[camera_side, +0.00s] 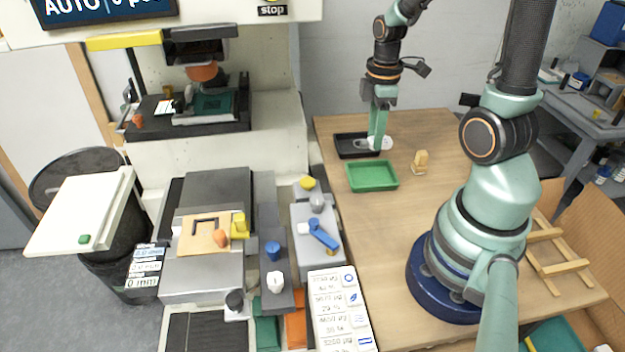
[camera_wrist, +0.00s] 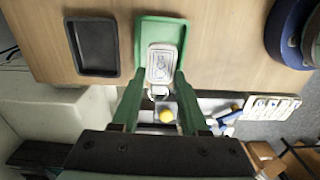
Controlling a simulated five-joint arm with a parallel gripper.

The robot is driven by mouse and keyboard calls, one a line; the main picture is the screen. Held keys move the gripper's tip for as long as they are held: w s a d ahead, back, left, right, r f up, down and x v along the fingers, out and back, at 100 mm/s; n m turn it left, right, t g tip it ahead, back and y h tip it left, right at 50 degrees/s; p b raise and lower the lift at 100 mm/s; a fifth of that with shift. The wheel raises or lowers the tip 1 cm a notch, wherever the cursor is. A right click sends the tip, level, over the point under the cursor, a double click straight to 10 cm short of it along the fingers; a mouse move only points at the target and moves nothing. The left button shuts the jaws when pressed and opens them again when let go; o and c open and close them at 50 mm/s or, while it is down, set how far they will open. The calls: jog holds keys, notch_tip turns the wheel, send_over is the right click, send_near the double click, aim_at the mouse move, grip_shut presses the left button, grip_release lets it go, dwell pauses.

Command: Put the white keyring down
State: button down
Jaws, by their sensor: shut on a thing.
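The keyring's metal ring hangs at the near end of the tag. In the wrist view the tag overlaps the near part of the green tray (camera_wrist: 140,24). In the side view it is seen by the black tray's right end. Its height is hard to tell.
The black tray (camera_side: 345,154) and the green tray (camera_side: 351,184) lie on the wooden table (camera_side: 450,200). A small wooden block (camera_side: 420,158) stands right of the trays. The pad printer (camera_side: 210,190) stands left of the table. The table between the wooden block and my base is bare.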

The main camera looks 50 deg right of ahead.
aim_at(368, 178)
jog(key=shift+f, duration=4.75)
jog(key=shift+f, duration=0.2)
jog(key=c, duration=0.7)
grip_release()
jog(key=shift+r, duration=0.15)
